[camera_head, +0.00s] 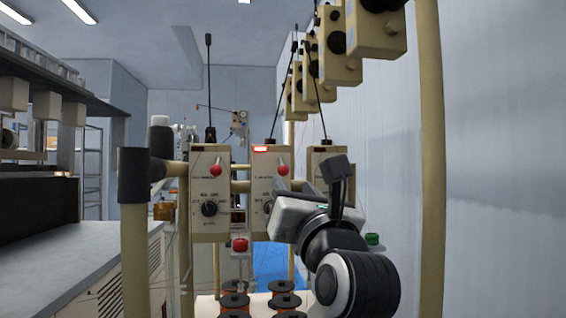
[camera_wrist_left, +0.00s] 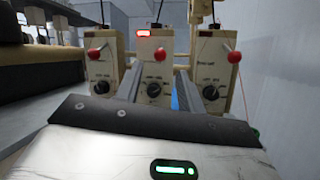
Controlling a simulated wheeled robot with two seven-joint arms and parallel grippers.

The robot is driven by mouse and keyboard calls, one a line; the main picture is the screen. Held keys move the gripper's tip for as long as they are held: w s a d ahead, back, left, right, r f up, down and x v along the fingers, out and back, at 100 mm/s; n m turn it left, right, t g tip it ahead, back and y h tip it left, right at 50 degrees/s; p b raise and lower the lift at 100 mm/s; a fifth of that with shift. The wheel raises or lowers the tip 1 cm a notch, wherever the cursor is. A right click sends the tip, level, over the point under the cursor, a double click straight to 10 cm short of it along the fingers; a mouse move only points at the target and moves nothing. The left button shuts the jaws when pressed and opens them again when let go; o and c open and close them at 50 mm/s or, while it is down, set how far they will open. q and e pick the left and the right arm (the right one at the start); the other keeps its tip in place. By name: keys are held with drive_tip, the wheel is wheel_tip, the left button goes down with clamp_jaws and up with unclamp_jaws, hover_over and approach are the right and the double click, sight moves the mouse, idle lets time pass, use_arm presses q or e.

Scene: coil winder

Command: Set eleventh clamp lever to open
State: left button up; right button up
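Red-knobbed levers stick out from a row of cream control boxes. In the head view, one red knob (camera_head: 215,170) is on the left box (camera_head: 209,192) and another (camera_head: 282,169) is on the middle box. In the left wrist view, red knobs show on the left (camera_wrist_left: 97,54), middle (camera_wrist_left: 160,55) and right (camera_wrist_left: 234,57) boxes. I cannot tell which lever is the eleventh. My left gripper (camera_head: 292,187) is in front of the middle and right boxes. In its wrist view, its two grey fingers (camera_wrist_left: 158,80) are apart, with nothing seen between them, pointing at the middle box. My right gripper is not in view.
The middle box has a lit red display (camera_head: 267,148). Black dials sit below the levers. Dark-flanged spools (camera_head: 284,301) stand low in front. A cream post (camera_head: 431,150) rises at right, and a capped post (camera_head: 134,215) stands at left beside a grey counter (camera_head: 80,250).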

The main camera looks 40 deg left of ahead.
sight(285, 174)
use_arm(q)
drive_tip(key=p+x, duration=0.2)
drive_tip(key=x, duration=0.6)
drive_tip(key=shift+c, duration=0.3)
clamp_jaws()
